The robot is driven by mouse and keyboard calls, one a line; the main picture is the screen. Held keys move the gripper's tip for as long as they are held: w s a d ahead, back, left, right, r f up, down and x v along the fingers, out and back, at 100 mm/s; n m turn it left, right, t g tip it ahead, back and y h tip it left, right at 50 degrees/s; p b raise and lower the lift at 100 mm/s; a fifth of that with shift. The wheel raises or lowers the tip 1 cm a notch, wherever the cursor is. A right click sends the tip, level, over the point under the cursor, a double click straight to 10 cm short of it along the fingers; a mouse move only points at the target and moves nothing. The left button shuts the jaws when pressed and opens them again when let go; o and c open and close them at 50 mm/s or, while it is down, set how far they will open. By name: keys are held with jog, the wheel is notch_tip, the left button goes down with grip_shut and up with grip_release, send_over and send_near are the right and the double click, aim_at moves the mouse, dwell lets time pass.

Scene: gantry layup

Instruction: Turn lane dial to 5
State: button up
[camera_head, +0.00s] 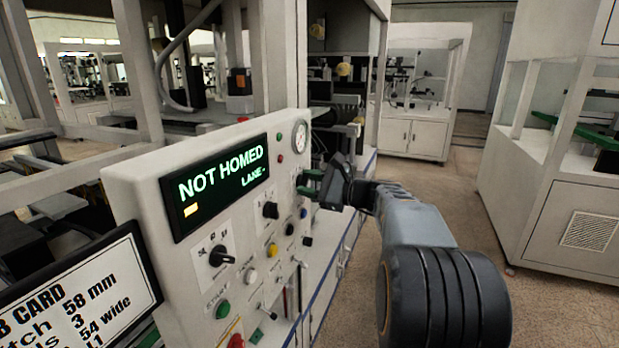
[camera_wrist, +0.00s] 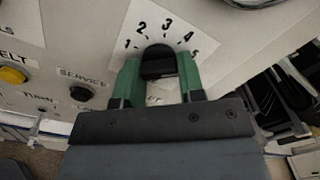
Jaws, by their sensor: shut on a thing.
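The lane dial (camera_wrist: 158,62) is a black knob on the pale panel, with the numbers 1 to 5 in an arc above it in the wrist view. My gripper (camera_wrist: 160,78) has green fingers, one on each side of the knob, and is shut on it. The knob's pointer cannot be made out. In the head view my gripper (camera_head: 312,183) is at the right end of the panel, and it hides the dial. The panel's display (camera_head: 216,185) reads "NOT HOMED" and "LANE-".
A round gauge (camera_head: 300,136) sits above my gripper. Other black knobs, including one at the left (camera_head: 221,256), and a yellow button (camera_head: 271,250) share the panel. A job card (camera_head: 75,295) stands at lower left. The floor (camera_head: 470,215) right of my arm is clear.

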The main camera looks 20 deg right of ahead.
jog(key=shift+m, duration=0.4)
jog(key=o, duration=0.9)
jog(key=shift+o, duration=0.2)
jog(key=shift+d, duration=0.1)
jog(key=b+v, duration=0.1)
jog(key=v, duration=1.2)
jog(key=shift+s+d+b, duration=0.2)
jog(key=shift+s+b, duration=0.1)
